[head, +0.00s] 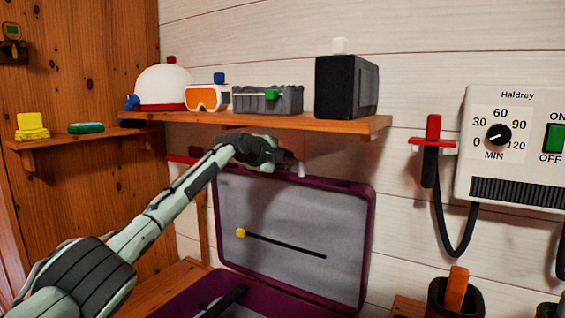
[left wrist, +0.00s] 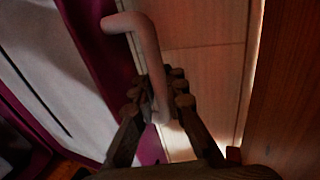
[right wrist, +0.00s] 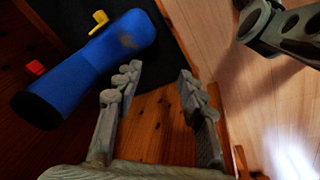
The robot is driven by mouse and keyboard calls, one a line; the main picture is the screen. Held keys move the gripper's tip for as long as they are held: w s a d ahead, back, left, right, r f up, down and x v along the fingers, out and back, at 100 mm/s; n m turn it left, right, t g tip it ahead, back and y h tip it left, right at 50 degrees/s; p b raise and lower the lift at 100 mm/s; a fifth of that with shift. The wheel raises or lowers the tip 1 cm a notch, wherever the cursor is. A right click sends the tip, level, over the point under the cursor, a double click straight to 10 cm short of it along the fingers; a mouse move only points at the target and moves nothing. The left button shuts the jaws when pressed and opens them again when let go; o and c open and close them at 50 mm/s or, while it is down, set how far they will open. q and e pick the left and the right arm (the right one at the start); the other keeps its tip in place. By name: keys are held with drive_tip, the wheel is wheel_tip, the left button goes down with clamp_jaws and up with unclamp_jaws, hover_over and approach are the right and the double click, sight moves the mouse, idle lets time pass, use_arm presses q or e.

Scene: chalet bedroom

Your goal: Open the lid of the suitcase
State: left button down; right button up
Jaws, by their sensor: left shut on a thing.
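The suitcase lid (head: 368,235) stands raised, about upright, with a purple rim and grey lining. A dark strap with a yellow end lies across the lining. The open purple suitcase base (head: 185,298) is below, partly cut off by the frame. My left gripper (head: 288,163) is at the lid's top edge, shut on the pale bent handle (head: 301,171). In the left wrist view the handle (left wrist: 135,22) passes between the fingers, beside the purple rim. My right gripper (right wrist: 160,74) is open and empty, seen only in the right wrist view.
A wooden shelf (head: 300,121) with a helmet, goggles, a grey box and a black box (head: 345,88) runs just above the lid. A heater control (head: 515,140) hangs at right. A blue object (right wrist: 85,65) lies beside my right gripper.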

use_arm(q)
drive_tip(key=shift+d+r, duration=0.1)
drive_tip(key=shift+r, duration=0.3)
drive_tip(key=c, duration=1.5)
unclamp_jaws()
drive_tip(key=shift+s, duration=0.15)
drive_tip(key=shift+c, duration=0.2)
drive_tip(key=shift+f, duration=0.2)
drive_tip(key=v, duration=1.2)
drive_tip(key=shift+f, duration=0.15)
